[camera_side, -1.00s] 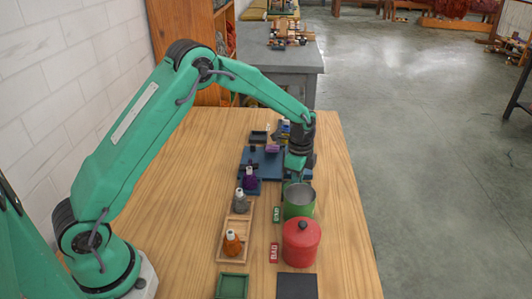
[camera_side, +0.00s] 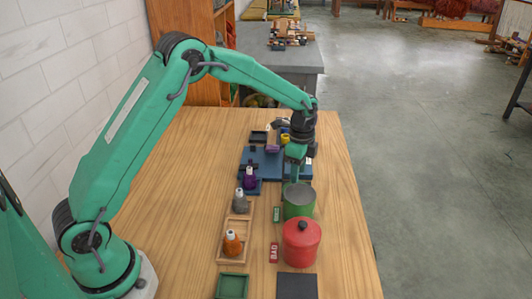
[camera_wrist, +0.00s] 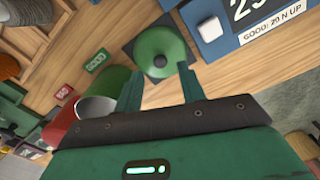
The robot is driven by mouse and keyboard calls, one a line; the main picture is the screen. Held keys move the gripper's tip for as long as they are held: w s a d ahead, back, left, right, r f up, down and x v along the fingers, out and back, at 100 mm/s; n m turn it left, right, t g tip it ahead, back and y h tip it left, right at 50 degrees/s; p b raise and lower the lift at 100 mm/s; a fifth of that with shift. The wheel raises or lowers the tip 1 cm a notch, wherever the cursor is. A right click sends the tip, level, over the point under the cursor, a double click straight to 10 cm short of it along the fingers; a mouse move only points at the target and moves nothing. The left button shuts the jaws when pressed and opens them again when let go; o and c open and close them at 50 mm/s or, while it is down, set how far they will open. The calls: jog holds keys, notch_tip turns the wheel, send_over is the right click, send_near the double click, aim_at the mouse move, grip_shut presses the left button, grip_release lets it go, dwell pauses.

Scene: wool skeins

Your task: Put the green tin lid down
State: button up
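The green tin lid (camera_wrist: 158,42), with a dark knob, lies on a dark square pad (camera_wrist: 132,48) in the wrist view. My gripper (camera_wrist: 158,72) is open, its two fingers apart and the lid beyond their tips. In the side view my gripper (camera_side: 293,178) hangs just behind the green tin (camera_side: 299,206); the lid cannot be made out there. The green tin stands open, and its grey inside shows in the wrist view (camera_wrist: 97,107).
A red lidded tin (camera_side: 301,245) stands in front of the green one. GOOD (camera_side: 276,214) and BAD (camera_side: 273,252) tags lie to their left. A wooden tray (camera_side: 235,228) holds small bottles. A blue gauge (camera_wrist: 215,25) is near the lid. A dark pad (camera_side: 297,287) is bare.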

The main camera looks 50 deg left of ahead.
notch_tip(320, 180, up, 8)
jog(key=shift+r, duration=0.2)
dwell(0.7)
jog(key=s+a+r+n+t, duration=0.1)
jog(key=s+r+n+t, duration=0.35)
jog(key=s+r, duration=0.85)
jog(key=s+a+f+n+t, duration=0.1)
jog(key=s+f+n, duration=0.1)
jog(key=s+n, duration=0.7)
jog(key=s, duration=0.8)
jog(key=shift+s, duration=0.35)
